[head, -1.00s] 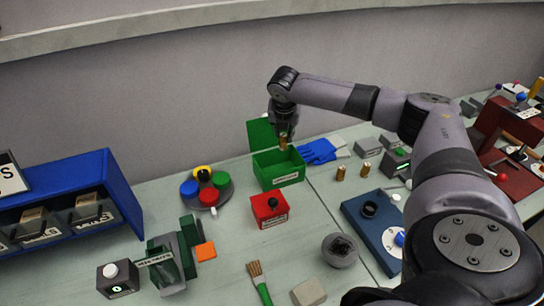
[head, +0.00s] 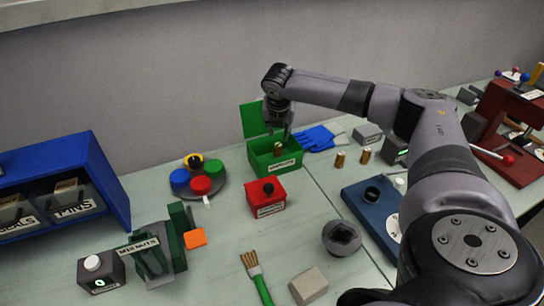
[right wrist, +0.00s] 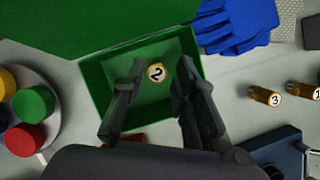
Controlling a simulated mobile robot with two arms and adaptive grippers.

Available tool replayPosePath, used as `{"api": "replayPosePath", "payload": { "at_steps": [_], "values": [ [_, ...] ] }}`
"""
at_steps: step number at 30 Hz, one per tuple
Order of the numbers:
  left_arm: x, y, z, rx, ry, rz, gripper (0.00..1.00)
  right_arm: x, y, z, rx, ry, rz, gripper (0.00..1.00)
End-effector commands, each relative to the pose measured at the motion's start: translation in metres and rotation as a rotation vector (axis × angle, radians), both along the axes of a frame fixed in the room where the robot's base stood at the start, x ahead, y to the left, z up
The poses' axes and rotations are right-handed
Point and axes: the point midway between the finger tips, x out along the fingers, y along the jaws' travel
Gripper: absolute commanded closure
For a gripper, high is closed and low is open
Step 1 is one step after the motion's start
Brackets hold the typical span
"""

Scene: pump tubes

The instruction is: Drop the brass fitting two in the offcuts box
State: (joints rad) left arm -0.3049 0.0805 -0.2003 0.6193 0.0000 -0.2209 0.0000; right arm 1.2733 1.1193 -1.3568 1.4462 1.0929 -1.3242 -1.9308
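The green offcuts box (head: 287,166) stands open with its lid up behind it; its label is too small to read surely. It also shows in the right wrist view (right wrist: 95,78). My right gripper (head: 279,133) is above the box, pointing down. In the right wrist view its fingers (right wrist: 152,103) are spread with nothing pinched between them. The brass fitting two (right wrist: 156,72), marked 2, shows within the box walls, end-on and clear of both fingers. In the head view it (head: 279,147) is below the fingertips; I cannot tell whether it rests on the floor. My left gripper is not in view.
Two brass fittings, marked 3 (right wrist: 265,95) and 1 (right wrist: 303,91), stand right of the box. A blue glove (head: 317,138) lies behind them. A red box (head: 266,198) is in front, and a round tray with coloured knobs (head: 207,186) is at left.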

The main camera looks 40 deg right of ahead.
Motion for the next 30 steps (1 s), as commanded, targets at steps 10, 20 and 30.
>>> {"api": "replayPosePath", "payload": {
  "at_steps": [10, 20, 30],
  "values": [
    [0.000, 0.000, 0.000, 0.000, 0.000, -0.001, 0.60, 0.000, 0.000, 0.000, 0.000, 0.000, 0.000, 0.55],
    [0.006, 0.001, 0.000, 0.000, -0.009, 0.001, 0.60, -0.002, 0.003, 0.009, 0.001, -0.001, 0.002, 0.55],
    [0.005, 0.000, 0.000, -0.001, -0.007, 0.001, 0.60, -0.021, 0.021, 0.073, 0.002, -0.003, 0.002, 0.55]
  ]
}}
